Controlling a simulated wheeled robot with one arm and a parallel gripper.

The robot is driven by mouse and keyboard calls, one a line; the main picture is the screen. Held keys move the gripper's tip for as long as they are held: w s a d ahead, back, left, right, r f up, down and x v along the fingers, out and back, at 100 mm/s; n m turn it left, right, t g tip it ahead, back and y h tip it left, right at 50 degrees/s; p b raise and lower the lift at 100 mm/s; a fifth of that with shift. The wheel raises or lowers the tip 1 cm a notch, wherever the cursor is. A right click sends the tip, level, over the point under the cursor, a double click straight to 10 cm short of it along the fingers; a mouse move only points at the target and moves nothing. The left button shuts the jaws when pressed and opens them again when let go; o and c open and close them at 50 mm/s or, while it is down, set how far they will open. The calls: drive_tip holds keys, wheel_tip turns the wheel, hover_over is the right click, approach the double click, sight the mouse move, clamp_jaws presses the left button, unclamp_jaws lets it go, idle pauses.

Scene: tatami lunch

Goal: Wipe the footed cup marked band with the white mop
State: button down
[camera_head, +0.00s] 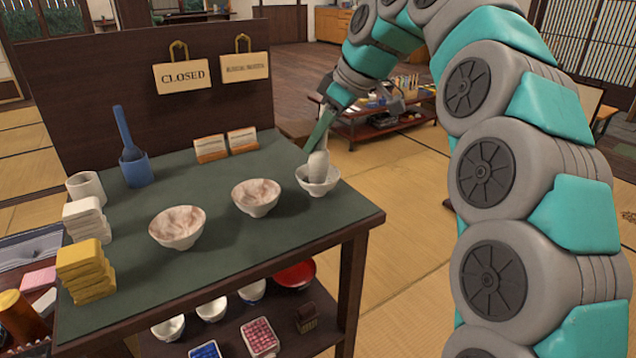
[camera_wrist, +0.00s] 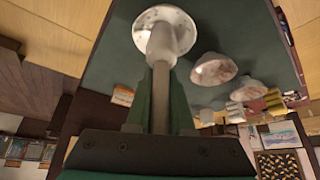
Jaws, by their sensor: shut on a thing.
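My gripper (camera_head: 322,132) is shut on the handle of the white mop (camera_head: 318,165), which points down. The mop's pale head is inside the rightmost footed cup (camera_head: 331,183), near the table's right edge. In the wrist view the mop (camera_wrist: 161,45) runs from between my green fingers (camera_wrist: 160,105) into that white cup (camera_wrist: 184,22). Contact with its inner wall is hard to tell. Two more footed cups, the middle one (camera_head: 256,198) and the left one (camera_head: 177,229), have brownish stains inside. The rightmost looks whiter. I cannot make out a band mark on any cup.
A blue mop (camera_head: 123,130) stands in a blue holder (camera_head: 136,170) at the back left. A white holder (camera_head: 85,187), white cloths (camera_head: 83,219) and yellow cloths (camera_head: 85,270) line the left edge. Small signs (camera_head: 210,148) stand behind. The green tabletop's front is clear.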

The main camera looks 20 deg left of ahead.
drive_tip(key=m, duration=0.1)
drive_tip(key=m+t, duration=0.1)
drive_tip(key=m, duration=0.1)
drive_tip(key=shift+s+d+f, duration=0.1)
drive_tip(key=shift+s, duration=0.1)
drive_tip(key=m+t+h, duration=0.1)
drive_tip(key=m+t, duration=0.1)
drive_tip(key=m, duration=0.1)
drive_tip(key=shift+d+m+p, duration=0.1)
drive_tip(key=shift+m+p, duration=0.2)
drive_tip(key=shift+p, duration=0.05)
drive_tip(key=shift+r+m+t+h+p, duration=0.2)
drive_tip(key=shift+m+t+h+p, duration=0.35)
drive_tip(key=shift+m, duration=0.55)
drive_tip(key=m+h, duration=0.1)
drive_tip(key=m, duration=0.1)
drive_tip(key=m+h, duration=0.1)
drive_tip(key=m, duration=0.1)
drive_tip(key=shift+s+f+m+t, duration=0.1)
drive_tip(key=shift+s+m+t, duration=0.1)
drive_tip(key=shift+m+t, duration=0.2)
drive_tip(key=shift+b, duration=0.3)
